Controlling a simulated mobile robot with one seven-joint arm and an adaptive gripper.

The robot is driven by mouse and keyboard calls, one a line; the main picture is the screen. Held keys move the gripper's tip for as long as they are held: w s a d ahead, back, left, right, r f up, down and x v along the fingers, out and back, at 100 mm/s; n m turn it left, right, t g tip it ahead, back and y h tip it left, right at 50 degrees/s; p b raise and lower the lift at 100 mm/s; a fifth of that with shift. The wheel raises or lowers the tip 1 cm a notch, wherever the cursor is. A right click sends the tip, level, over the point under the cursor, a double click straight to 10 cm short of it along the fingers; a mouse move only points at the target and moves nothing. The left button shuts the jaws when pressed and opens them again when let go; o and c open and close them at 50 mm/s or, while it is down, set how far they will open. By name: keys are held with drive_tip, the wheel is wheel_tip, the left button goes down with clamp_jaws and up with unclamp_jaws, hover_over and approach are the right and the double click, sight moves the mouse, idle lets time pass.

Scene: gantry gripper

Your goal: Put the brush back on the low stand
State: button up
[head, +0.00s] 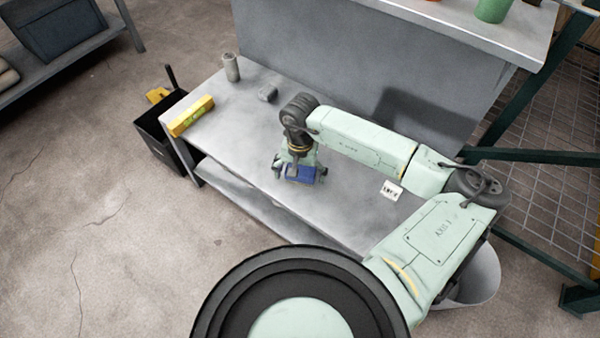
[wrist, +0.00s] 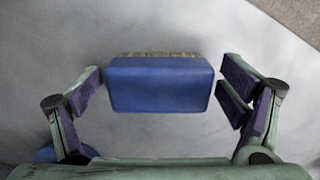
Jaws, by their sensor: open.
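A blue block with a tan, bristly strip along its far side, which looks like the brush (wrist: 160,84), lies over the grey bench top in the wrist view. It shows in the head view as a small blue shape (head: 302,174) under my wrist. My gripper (head: 299,170) is open and low over the bench. In the wrist view, its fingers stand on the left and right of the brush, with a gap on each side. I cannot pick out the low stand for certain; a small dark grey block (head: 268,93) sits farther back on the bench.
The grey bench (head: 235,140) also holds a yellow level (head: 192,117), a metal cup (head: 231,68) and a white label card (head: 392,190). A black bin (head: 158,143) stands off its left end. A tall grey panel (head: 360,75) rises behind. The bench's left front is clear.

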wheel_tip(320, 180, up, 12)
drive_tip(key=b, duration=0.1)
drive_tip(key=shift+r, duration=0.2)
